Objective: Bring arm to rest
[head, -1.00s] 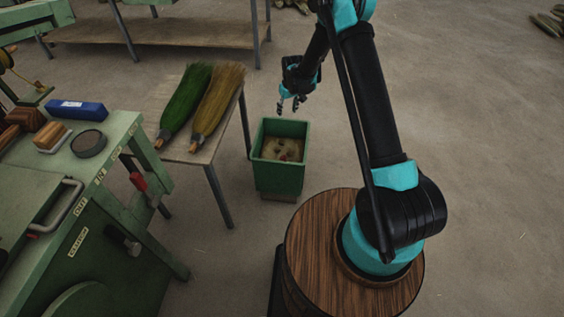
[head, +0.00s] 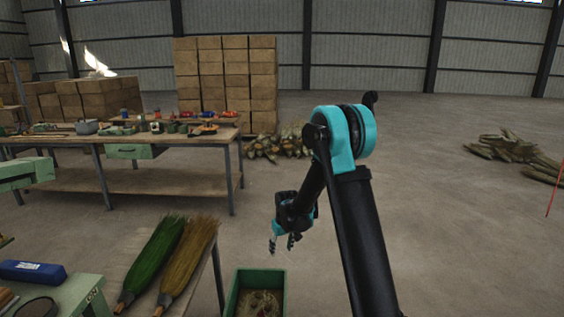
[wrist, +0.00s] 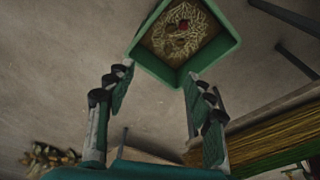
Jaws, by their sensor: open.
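My arm (head: 362,235) rises in the middle of the head view and bends down on its left side. My gripper (head: 282,243) hangs from it, open and empty, above and beyond the green bin (head: 233,297). In the wrist view the two fingers of my gripper (wrist: 158,110) stand apart with nothing between them. The green bin also shows at the top of the wrist view (wrist: 228,48), with tangled straw-coloured material and a small red thing inside. The bin's lower part is cut off in the head view.
A green broom head (head: 152,262) and a brown one (head: 188,262) lie on a small table left of the bin. A long workbench (head: 75,182) with tools stands behind. Stacked boxes (head: 225,85) and bundles (head: 278,147) are farther back.

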